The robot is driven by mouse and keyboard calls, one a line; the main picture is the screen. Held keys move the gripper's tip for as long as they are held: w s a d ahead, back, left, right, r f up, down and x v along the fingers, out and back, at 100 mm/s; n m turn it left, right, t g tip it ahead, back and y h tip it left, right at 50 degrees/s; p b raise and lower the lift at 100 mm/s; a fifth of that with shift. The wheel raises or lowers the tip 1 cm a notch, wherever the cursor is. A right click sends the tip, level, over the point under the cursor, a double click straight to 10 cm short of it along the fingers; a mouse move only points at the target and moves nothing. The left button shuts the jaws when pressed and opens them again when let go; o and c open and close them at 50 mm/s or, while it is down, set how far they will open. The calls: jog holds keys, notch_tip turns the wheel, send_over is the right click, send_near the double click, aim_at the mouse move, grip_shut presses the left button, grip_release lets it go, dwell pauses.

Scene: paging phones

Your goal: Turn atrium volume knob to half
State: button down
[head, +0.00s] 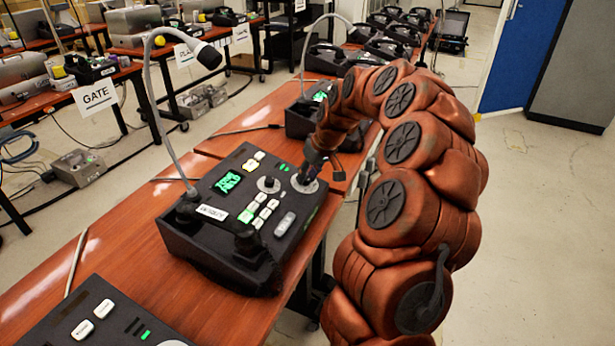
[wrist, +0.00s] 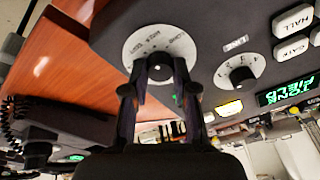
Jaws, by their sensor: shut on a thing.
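A dark paging console (head: 190,235) stands on the wooden table, with a gooseneck microphone, a green screen and two round dials on its top. My gripper (head: 307,172) reaches down to the larger white dial (head: 304,186) on the console's right side. In the wrist view, my gripper (wrist: 160,72) is shut on the knob at the centre of this word-marked dial (wrist: 134,46). The console's label (head: 213,212) is too small to read surely.
White buttons (head: 262,213) lie near the dials, and a handset (head: 247,240) rests at the console's front. Another console (head: 90,318) sits nearer, and another (head: 300,122) behind. Open floor (head: 530,230) lies to the right.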

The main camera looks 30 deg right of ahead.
dwell(0.4)
jog(key=c, duration=0.9)
grip_release()
jog(key=shift+r, duration=0.1)
jog(key=v, duration=1.1)
jog(key=shift+s+r, duration=0.25)
jog(key=shift+r, duration=0.1)
